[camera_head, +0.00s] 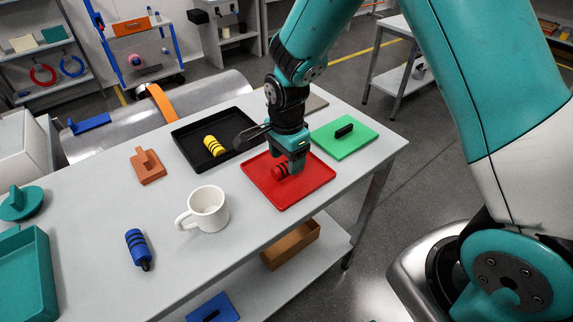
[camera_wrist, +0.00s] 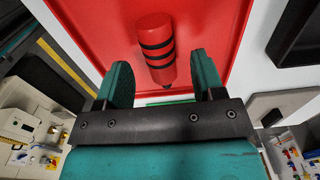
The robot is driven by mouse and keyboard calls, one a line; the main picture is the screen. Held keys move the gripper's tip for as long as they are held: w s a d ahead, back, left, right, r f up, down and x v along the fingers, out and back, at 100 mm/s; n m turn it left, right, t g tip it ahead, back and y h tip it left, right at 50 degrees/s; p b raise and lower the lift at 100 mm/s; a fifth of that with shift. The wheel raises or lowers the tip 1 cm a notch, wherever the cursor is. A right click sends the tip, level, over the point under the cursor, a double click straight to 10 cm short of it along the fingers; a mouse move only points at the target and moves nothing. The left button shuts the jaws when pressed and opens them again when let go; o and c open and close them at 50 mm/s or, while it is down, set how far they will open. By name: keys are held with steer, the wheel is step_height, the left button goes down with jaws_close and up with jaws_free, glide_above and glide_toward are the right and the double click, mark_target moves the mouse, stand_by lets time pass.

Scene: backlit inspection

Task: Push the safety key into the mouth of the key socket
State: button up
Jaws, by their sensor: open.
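A red cylinder with black bands (camera_head: 280,171) lies on a red tray (camera_head: 313,188); I cannot tell for sure that it is the safety key. In the wrist view the cylinder (camera_wrist: 155,48) lies just beyond the fingertips, roughly in line with the gap between them. My gripper (camera_head: 296,163) is open and empty, pointing down over the red tray and partly hiding the cylinder's right side. The gap between its fingers shows in the wrist view (camera_wrist: 162,78). No key socket is clearly recognisable; a green plate with a black raised piece (camera_head: 344,131) lies right of the tray.
A black tray (camera_head: 187,131) holding a yellow banded cylinder (camera_head: 214,146) stands left of my gripper.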

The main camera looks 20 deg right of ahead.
mark_target(286, 163)
steer(key=shift+f, duration=1.15)
steer(key=c, duration=1)
steer(key=shift+r, duration=0.15)
step_height(286, 163, up, 20)
steer(key=shift+f+b, duration=0.1)
steer(key=shift+b, duration=0.35)
